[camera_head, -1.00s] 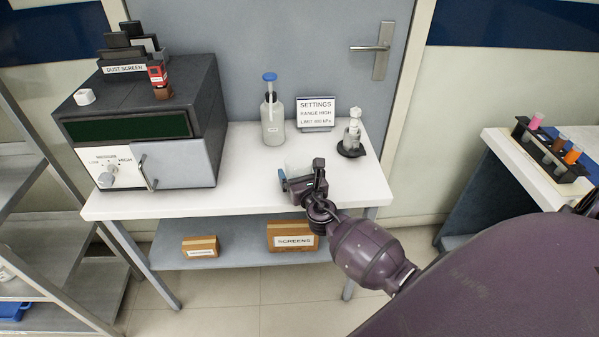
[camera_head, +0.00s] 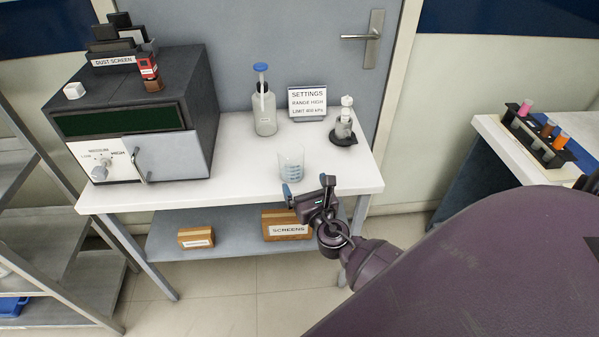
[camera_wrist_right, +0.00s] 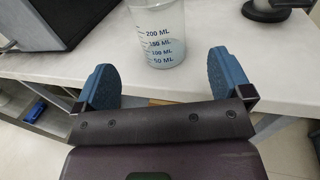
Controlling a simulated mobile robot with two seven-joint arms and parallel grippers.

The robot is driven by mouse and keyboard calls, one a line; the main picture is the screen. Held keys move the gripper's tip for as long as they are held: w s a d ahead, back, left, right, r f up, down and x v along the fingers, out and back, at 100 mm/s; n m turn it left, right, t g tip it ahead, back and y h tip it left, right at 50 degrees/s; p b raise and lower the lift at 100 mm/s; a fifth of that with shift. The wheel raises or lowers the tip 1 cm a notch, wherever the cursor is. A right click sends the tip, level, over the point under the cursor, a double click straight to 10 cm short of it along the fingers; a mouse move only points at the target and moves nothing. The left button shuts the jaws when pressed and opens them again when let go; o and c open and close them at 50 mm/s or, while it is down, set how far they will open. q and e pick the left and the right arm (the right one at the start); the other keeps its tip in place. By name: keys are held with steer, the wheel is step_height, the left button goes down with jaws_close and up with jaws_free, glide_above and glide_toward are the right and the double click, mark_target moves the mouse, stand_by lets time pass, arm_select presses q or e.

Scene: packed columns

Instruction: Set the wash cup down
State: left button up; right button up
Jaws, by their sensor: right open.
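The wash cup is a clear beaker (camera_head: 291,164) with blue graduation marks, standing upright on the white table (camera_head: 240,192) near its front edge. It also shows in the right wrist view (camera_wrist_right: 160,35), where marks from 50 to 200 ML can be read. My right gripper (camera_head: 308,190) is open and empty in front of the beaker. In the right wrist view its two blue fingers (camera_wrist_right: 164,80) are apart, with the beaker just beyond them and a gap between. My left gripper is not in view.
A dark grey machine (camera_head: 130,120) stands on the table's left. Behind the beaker are a blue-capped bottle (camera_head: 265,112), a settings sign (camera_head: 307,102) and a small clear vessel on a black base (camera_head: 343,135). Boxes (camera_head: 287,225) sit on the lower shelf. A vial rack (camera_head: 538,145) stands far right.

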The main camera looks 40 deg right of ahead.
steer(key=s+a+f+m+g+y, duration=0.1)
steer(key=s+a+f+m+g, duration=0.1)
steer(key=s+m, duration=0.4)
steer(key=s+a+f+m+g+y, duration=0.2)
steer(key=s+m, duration=0.5)
steer(key=m, duration=0.8)
steer(key=s+a+f+m+g+y, duration=0.2)
steer(key=s+f+m, duration=0.3)
steer(key=m, duration=0.5)
steer(key=shift+s+a+f+m, duration=0.35)
steer(key=shift+s+a, duration=0.55)
steer(key=shift+s, duration=0.25)
steer(key=shift+d, duration=0.1)
